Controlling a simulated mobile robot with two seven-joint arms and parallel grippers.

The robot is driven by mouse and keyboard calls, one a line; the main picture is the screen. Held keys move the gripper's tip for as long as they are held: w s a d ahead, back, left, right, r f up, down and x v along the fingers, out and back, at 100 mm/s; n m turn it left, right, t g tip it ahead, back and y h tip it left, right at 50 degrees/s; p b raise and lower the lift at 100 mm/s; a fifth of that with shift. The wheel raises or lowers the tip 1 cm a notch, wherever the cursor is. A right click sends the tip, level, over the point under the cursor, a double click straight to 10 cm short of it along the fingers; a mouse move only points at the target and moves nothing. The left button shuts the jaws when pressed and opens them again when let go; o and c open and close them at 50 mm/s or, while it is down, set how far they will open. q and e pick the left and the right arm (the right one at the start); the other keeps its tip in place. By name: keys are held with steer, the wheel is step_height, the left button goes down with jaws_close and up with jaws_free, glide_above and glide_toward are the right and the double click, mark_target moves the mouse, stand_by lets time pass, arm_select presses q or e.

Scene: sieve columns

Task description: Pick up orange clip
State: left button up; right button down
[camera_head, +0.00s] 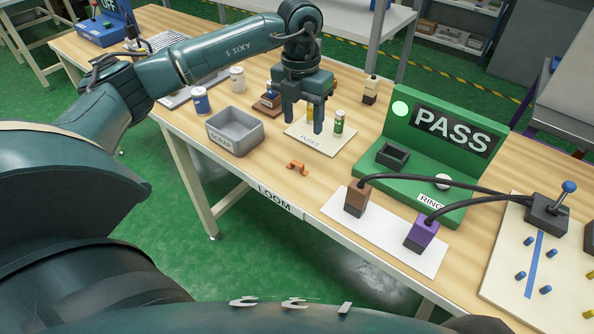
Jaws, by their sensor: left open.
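An orange clip (297,168) lies on the wooden table near its front edge, in front of the grey scrap bin and the fuses mat. My left gripper (303,122) points down above the fuses mat (317,146), behind the clip in the picture. Its fingers are spread, with nothing seen held between them. A green can-like fuse (339,121) stands beside its right finger. A yellow piece (310,113) shows between the fingers, partly hidden. A small orange piece shows behind the gripper, mostly hidden. My right gripper is not in view.
A grey scrap bin (235,131) stands left of the clip. A green PASS panel (420,140) stands at the right. A white board (385,235) bears a brown block (356,197) and a purple block (421,235) with black cables. The table around the clip is clear.

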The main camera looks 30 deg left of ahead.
arm_select(q)
glide_above(298, 162)
steer(key=shift+y, duration=0.3)
step_height(298, 162, down, 7)
steer(key=shift+s+a, duration=0.1)
steer(key=shift+f+p, duration=0.4)
steer(key=shift+f, duration=2.45)
steer(key=c, duration=1)
